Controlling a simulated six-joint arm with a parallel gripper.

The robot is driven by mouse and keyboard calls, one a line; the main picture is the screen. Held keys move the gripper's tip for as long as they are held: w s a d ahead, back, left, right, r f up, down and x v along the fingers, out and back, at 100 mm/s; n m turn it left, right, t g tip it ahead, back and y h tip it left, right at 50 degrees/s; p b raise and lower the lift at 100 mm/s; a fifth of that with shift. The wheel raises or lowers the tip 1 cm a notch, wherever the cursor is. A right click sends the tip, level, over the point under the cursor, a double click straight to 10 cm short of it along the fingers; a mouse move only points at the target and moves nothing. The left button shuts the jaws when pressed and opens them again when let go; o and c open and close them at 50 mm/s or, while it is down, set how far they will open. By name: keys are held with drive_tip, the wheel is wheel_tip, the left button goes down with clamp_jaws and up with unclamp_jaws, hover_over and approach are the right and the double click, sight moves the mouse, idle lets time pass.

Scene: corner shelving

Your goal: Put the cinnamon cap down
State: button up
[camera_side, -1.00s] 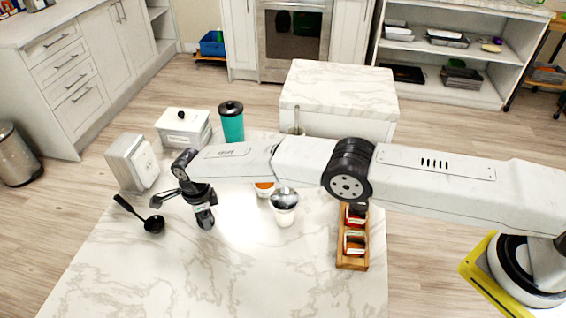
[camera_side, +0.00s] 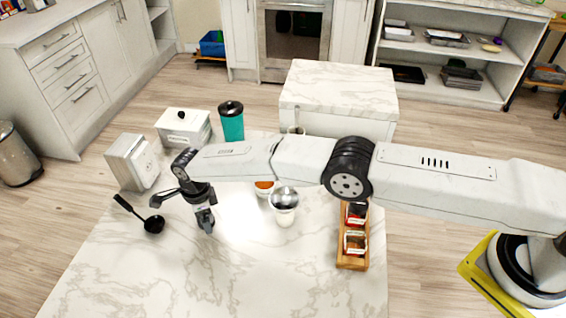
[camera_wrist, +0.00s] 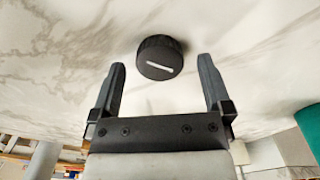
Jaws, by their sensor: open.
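The black round cap (camera_wrist: 160,57) with a white stripe on its top is on the marble counter in the wrist view. My gripper (camera_wrist: 160,80) is open, with one finger on each side of the cap's line and a gap to both; the cap sits just beyond the fingertips. In the side view my gripper (camera_side: 206,222) points down low over the left part of the counter (camera_side: 200,280). I cannot make out the cap there.
A black ladle (camera_side: 153,224) lies left of my gripper. A white cup (camera_side: 284,213) with a metal top stands to the right, with a wooden spice rack (camera_side: 352,262) beyond it. The front counter is clear.

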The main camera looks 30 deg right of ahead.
wheel_tip(320, 180, up, 12)
idle(0.7)
drive_tip(key=shift+f, duration=0.1)
idle(0.4)
drive_tip(key=s+d+r+n, duration=0.2)
drive_tip(key=d+r+n, duration=0.1)
drive_tip(key=d, duration=0.4)
drive_tip(key=s+d+r+n+t, duration=0.1)
drive_tip(key=d+r+n, duration=0.1)
drive_tip(key=d+n, duration=0.35)
drive_tip(key=s+d+r+n, duration=0.2)
drive_tip(key=d+r, duration=0.1)
drive_tip(key=d, duration=0.6)
drive_tip(key=s+d+n, duration=0.5)
drive_tip(key=s+d, duration=0.1)
drive_tip(key=s, duration=0.4)
drive_tip(key=s+d+n+t, duration=0.1)
drive_tip(key=s+d+n, duration=0.3)
drive_tip(key=s+d, duration=0.3)
drive_tip(key=s, duration=0.3)
drive_tip(key=shift+s+d+n+t, duration=0.25)
drive_tip(key=shift+s+n+t, duration=0.05)
drive_tip(key=shift+n, duration=0.05)
